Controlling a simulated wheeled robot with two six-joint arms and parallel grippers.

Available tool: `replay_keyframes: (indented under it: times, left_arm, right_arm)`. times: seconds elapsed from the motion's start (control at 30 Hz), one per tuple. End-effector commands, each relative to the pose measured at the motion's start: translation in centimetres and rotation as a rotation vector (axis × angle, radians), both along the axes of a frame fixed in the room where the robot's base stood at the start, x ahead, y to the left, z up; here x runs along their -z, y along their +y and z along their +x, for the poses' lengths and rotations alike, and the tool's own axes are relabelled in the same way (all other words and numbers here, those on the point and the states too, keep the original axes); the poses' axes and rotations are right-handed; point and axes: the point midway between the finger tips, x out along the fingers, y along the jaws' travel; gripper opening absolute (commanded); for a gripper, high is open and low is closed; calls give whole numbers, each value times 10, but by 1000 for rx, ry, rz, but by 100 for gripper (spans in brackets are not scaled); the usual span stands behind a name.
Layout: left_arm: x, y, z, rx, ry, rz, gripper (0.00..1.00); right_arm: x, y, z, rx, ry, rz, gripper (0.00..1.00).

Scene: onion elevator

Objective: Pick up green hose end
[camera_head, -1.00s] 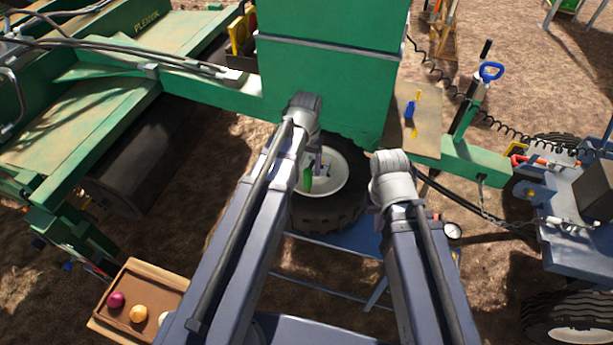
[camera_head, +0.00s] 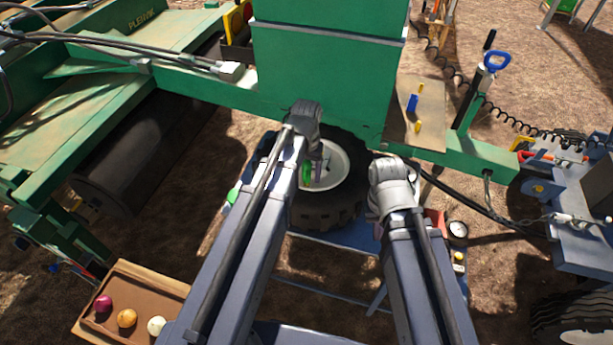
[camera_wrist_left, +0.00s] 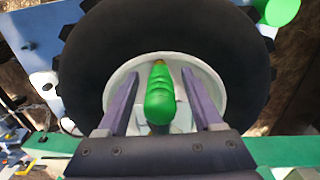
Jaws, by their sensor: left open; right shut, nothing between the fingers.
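The green hose end (camera_wrist_left: 160,95), a ribbed green grip with a yellow-orange tip, stands out between the fingers in the left wrist view. It also shows in the head view (camera_head: 307,173), in front of the wheel. My left gripper (camera_head: 313,166) is open; in the left wrist view its fingers (camera_wrist_left: 161,98) are on either side of the green piece, with gaps on both sides. Whether its far end is attached to anything is hidden. My right gripper (camera_head: 391,190) is shut right of the wheel, its fingers mostly hidden under the wrist.
A black tyre with a white hub (camera_head: 347,165) is close behind the left gripper. The green machine (camera_head: 325,75) rises above it. Another green piece (camera_head: 232,196) lies left of the wheel. A tray (camera_head: 125,282) with onions is at lower left. A blue cart (camera_head: 590,225) is at right.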

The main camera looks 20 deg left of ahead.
Motion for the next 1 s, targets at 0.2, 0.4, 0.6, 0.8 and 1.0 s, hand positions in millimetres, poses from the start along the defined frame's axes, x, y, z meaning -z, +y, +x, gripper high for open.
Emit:
replay_keyframes:
  times: [0.2,0.4,0.6,0.8,1.0]
  left_arm:
    - [1,0,0,0,0,0,68]
    - [1,0,0,0,0,0,48]
    - [1,0,0,0,0,0,26]
    - [1,0,0,0,0,0,3]
    - [1,0,0,0,0,0,0]
  right_arm:
    - [1,0,0,0,0,0,0]
    - [1,0,0,0,0,0,0]
    - [1,0,0,0,0,0,0]
    - [1,0,0,0,0,0,0]
    - [1,0,0,0,0,0,0]
